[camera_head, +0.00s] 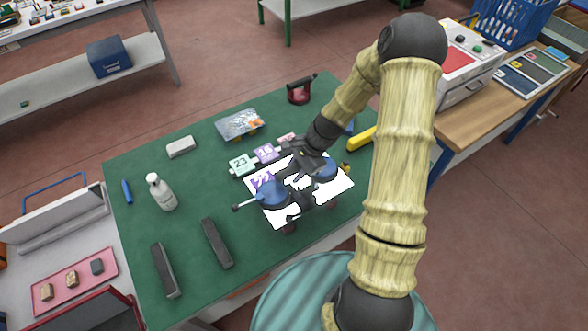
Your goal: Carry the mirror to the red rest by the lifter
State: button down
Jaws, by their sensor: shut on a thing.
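The mirror (341,188) is a bright, white-looking sheet with dark and purple reflections, over the right middle of the green bench top. The lifter, with two blue cups (271,194), sits on its upper face. My gripper (302,179) comes down from the upper right and is shut on the lifter between the cups. The fingers partly hide the grip. Dark ends show just below the mirror's near edge; I cannot tell whether the mirror touches them or hangs clear. I cannot pick out the red rest with certainty.
Two dark bars (216,243) lie on the green bench (135,215) at the front left. A white bottle (161,193), grey block (181,147), numbered tags (239,164), clear box (240,124) and dark red tool (300,90) stand around. A pink-red tray (107,258) holds blocks at left.

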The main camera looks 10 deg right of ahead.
aim_at(289, 184)
jog(key=shift+s+f+b, duration=0.1)
jog(key=shift+f+b, duration=0.25)
jog(key=shift+f, duration=0.2)
jog(key=shift+a+f+b, duration=0.15)
jog(key=shift+f+b, duration=0.25)
jog(key=shift+f, duration=0.2)
jog(key=shift+f+b, duration=0.35)
jog(key=shift+f, duration=0.15)
jog(key=shift+f+b, duration=0.8)
jog(key=shift+f, duration=0.3)
jog(key=shift+f, duration=0.4)
jog(key=c, duration=1)
grip_release()
jog(key=shift+s+f, duration=0.1)
